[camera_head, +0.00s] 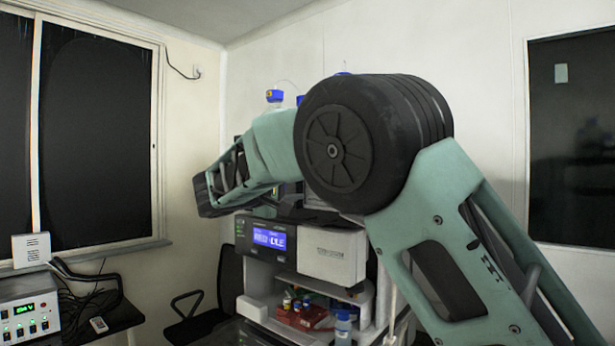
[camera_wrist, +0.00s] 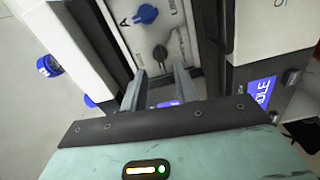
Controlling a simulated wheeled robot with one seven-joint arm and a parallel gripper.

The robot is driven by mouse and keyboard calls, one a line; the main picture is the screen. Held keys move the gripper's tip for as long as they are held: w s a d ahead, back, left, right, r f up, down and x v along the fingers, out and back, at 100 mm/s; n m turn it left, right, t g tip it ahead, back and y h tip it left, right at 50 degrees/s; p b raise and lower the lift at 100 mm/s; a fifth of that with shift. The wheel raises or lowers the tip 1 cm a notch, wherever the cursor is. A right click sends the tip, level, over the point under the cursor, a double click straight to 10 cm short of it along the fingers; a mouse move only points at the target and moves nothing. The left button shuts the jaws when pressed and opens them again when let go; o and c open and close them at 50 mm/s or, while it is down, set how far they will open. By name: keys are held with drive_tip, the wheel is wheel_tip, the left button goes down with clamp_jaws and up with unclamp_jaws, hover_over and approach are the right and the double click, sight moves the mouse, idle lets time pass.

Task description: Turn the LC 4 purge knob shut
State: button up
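In the wrist view a pale panel carries a blue knob (camera_wrist: 146,14) beside a letter A and, below it, a dark knob (camera_wrist: 160,52). The small lettering is too blurred to tell which is the purge knob or whether this is LC 4. My gripper (camera_wrist: 160,71) has its two fingers apart with nothing between them. The fingertips point at the panel just below the dark knob; contact cannot be told. In the head view my arm hides the knobs, and the fingers cannot be made out.
A white instrument stack (camera_head: 334,256) with a lit blue display (camera_head: 269,238) stands behind my arm. Blue-capped bottles (camera_head: 274,97) top it; small bottles and red boxes (camera_head: 312,317) sit lower. A black chair (camera_head: 197,322) and a side table with a control box (camera_head: 28,308) are left.

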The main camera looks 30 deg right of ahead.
drive_tip(key=p+x, duration=0.1)
drive_tip(key=x, duration=0.4)
drive_tip(key=shift+p, duration=0.4)
clamp_jaws()
